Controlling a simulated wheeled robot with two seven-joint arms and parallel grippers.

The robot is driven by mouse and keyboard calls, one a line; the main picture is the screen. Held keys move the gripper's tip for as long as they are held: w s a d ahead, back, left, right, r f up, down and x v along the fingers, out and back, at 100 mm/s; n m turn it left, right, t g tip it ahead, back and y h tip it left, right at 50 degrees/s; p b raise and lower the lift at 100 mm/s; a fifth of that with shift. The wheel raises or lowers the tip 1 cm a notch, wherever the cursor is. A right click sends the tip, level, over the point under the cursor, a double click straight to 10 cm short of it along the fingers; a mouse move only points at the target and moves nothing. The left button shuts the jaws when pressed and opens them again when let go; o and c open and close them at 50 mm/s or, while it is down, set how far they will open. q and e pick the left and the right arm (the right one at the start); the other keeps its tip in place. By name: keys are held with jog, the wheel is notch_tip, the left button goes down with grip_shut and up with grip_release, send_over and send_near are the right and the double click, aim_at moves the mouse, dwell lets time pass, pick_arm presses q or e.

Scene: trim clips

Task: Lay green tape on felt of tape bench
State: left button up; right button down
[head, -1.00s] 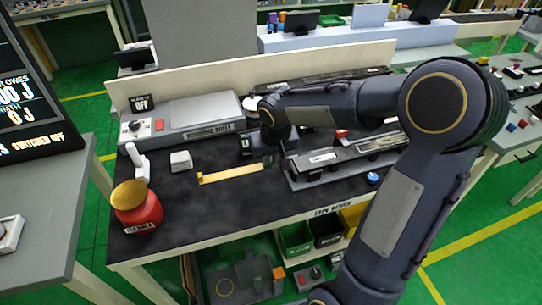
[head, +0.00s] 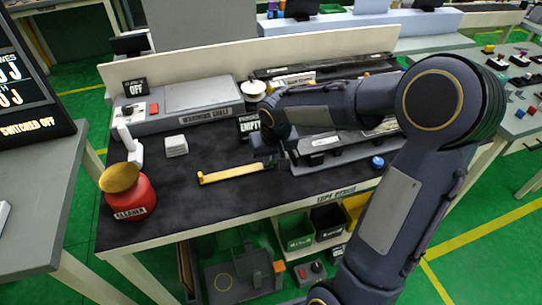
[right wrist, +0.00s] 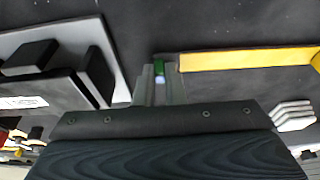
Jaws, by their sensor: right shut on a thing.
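The tape bench (head: 180,229) has a dark felt top (head: 205,212). My right gripper (head: 268,160) is low over the felt, beside the right end of a yellow strip (head: 232,174). In the right wrist view my right gripper (right wrist: 159,85) is shut on a small green piece, the green tape (right wrist: 160,67), which shows between the fingertips. Whether the tape touches the felt cannot be told. The tape is not clear in the head view. My left gripper is not in view.
The front felt is clear.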

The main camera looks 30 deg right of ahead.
jog(key=c, duration=1.4)
grip_release()
jog(key=shift+c, duration=0.2)
jog(key=v, duration=0.7)
jog(key=shift+r, duration=0.4)
jog(key=shift+s, duration=0.15)
jog(key=s+a+t+y, duration=0.1)
jog(key=s+a, duration=0.3)
jog(key=s, duration=0.5)
jog(key=s+a+n+t+y, duration=0.1)
jog(key=s+a+y, duration=0.2)
jog(key=s, duration=0.7)
jog(key=shift+s+a+f+y+p, duration=0.3)
jog(key=shift+a+p, duration=0.15)
jog(key=shift+a, duration=0.2)
